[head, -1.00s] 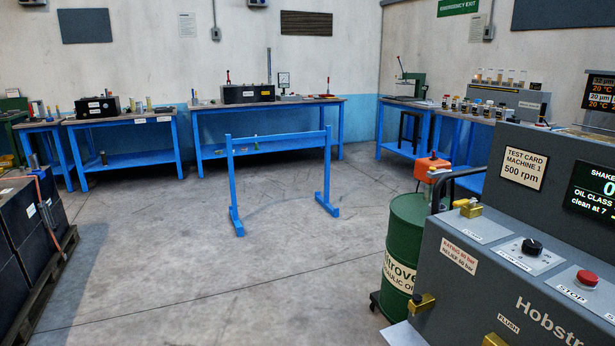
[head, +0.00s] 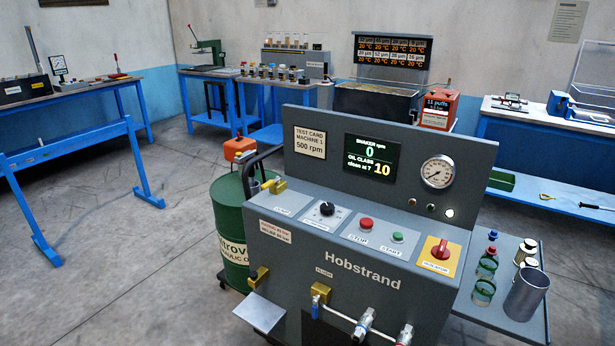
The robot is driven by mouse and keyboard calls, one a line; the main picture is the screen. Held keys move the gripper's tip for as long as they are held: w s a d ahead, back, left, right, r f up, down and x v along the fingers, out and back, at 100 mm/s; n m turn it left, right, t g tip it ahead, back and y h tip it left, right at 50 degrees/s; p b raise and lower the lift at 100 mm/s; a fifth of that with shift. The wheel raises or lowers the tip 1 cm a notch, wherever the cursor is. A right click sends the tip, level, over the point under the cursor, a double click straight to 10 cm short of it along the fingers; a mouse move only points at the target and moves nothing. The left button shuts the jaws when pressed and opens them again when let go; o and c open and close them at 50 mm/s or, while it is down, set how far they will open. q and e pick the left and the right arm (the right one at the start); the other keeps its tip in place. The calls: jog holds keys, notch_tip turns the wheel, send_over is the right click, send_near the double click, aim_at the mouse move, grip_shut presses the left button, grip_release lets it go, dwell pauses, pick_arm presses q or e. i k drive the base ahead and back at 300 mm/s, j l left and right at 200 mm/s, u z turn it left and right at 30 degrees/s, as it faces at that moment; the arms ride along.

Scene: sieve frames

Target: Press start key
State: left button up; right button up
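The start key is a green button (head: 398,237) above a START label on the sloped front panel of the grey Hobstrand machine (head: 290,255). A red stop button (head: 366,224) is to its left, and a red isolator knob on a yellow plate (head: 440,251) is to its right. A black knob (head: 327,209) sits further left. The display (head: 371,160) reads shaker rpm 0 and oil class 10, clean at 7. Neither of my grippers is in view.
A green oil drum (head: 236,225) stands at the machine's left. A side shelf (head: 512,318) at its right holds small bottles and a metal beaker (head: 526,294). The floor at front left is clear.

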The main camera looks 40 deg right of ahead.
aim_at(398, 236)
jog(key=z, duration=1.6)
